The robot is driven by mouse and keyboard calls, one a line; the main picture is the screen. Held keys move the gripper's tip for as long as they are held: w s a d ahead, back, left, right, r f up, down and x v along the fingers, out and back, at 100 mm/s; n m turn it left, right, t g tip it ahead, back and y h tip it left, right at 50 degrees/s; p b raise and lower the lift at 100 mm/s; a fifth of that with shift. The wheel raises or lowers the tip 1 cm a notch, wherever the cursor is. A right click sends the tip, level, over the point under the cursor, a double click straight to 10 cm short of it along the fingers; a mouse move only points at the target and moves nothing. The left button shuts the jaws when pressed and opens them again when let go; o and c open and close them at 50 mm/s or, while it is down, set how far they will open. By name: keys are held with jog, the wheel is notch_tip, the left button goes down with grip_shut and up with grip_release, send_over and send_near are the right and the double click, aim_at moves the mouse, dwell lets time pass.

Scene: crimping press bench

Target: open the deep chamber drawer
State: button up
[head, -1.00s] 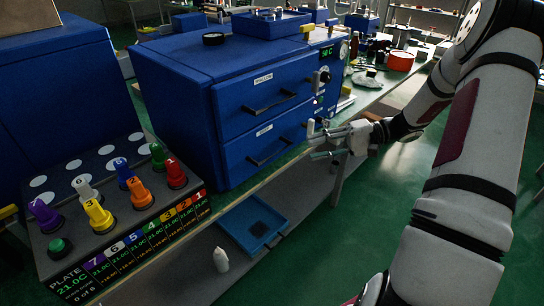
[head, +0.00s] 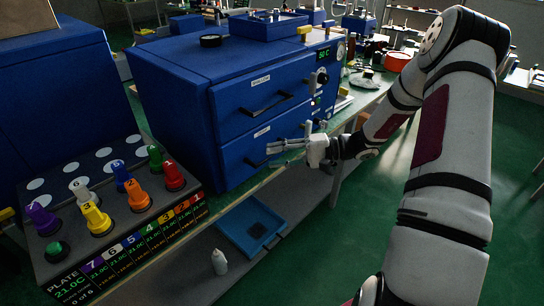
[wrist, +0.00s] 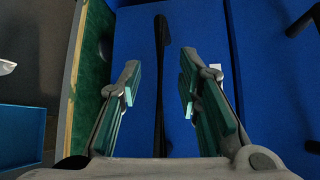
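The blue chamber cabinet has two drawers. The lower drawer (head: 235,158), taken as the deep one, looks closed, with a black bar handle (head: 259,161) on its front. My gripper (head: 285,147) is in front of the lower drawer at its right half, partly covering the handle's right end. In the wrist view my gripper (wrist: 158,80) is open, its teal-padded fingers apart. The black handle (wrist: 160,62) runs lengthwise between them against the blue front (wrist: 210,22). No contact with either finger is visible.
The bench edge (wrist: 72,95) runs close beside one finger. A plate block with coloured pegs (head: 110,215) stands left. A blue tray (head: 252,228) lies on the shelf below.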

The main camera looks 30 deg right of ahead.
jog(key=shift+x, duration=0.85)
jog(key=shift+c, duration=0.2)
grip_shut()
jog(key=s+d+p, duration=0.3)
jog(key=s+d, duration=0.1)
jog(key=s, duration=0.7)
jog(key=s+d+p, duration=0.3)
jog(key=s+d, duration=0.1)
jog(key=s, duration=0.8)
jog(key=shift+d+p, duration=0.2)
jog(key=shift+p, duration=0.2)
jog(key=shift+f, duration=0.1)
